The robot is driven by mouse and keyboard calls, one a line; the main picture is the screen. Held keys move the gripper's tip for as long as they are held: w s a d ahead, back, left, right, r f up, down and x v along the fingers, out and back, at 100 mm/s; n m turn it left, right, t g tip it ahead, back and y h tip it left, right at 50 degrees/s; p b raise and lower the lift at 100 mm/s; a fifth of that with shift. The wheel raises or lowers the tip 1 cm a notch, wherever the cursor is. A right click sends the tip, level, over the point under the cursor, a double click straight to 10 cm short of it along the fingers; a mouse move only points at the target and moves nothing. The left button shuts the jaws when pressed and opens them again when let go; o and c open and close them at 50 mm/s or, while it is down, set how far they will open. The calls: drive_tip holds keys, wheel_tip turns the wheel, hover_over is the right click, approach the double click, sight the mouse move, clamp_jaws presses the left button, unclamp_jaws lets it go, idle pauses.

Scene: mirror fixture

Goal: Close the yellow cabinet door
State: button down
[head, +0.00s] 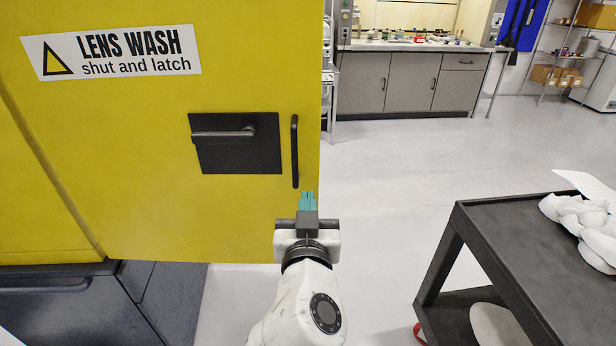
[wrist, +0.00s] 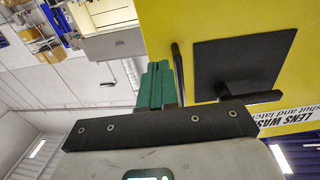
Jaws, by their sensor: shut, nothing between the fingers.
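The yellow cabinet door (head: 130,120) fills the left of the head view and carries a "LENS WASH shut and latch" label (head: 112,52). It stands out at an angle from the cabinet body at the far left. On it are a black lever handle on a dark plate (head: 238,155) and an upright black bar handle (head: 295,150) near its free edge. My gripper (head: 308,200), with teal fingers, is shut and empty just below the bar handle, near the door's lower right edge. In the wrist view the fingers (wrist: 155,85) are beside the bar handle (wrist: 178,70); contact cannot be told.
A dark cart (head: 520,230) with white cloths (head: 585,225) stands at right. Dark lower drawers (head: 60,300) sit under the yellow cabinet. Grey bench cabinets (head: 410,80) stand at the back. The floor (head: 390,180) between door and cart is clear.

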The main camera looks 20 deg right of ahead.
sight(308, 175)
drive_tip(key=shift+p+x, duration=0.9)
drive_tip(key=shift+x, duration=2.1)
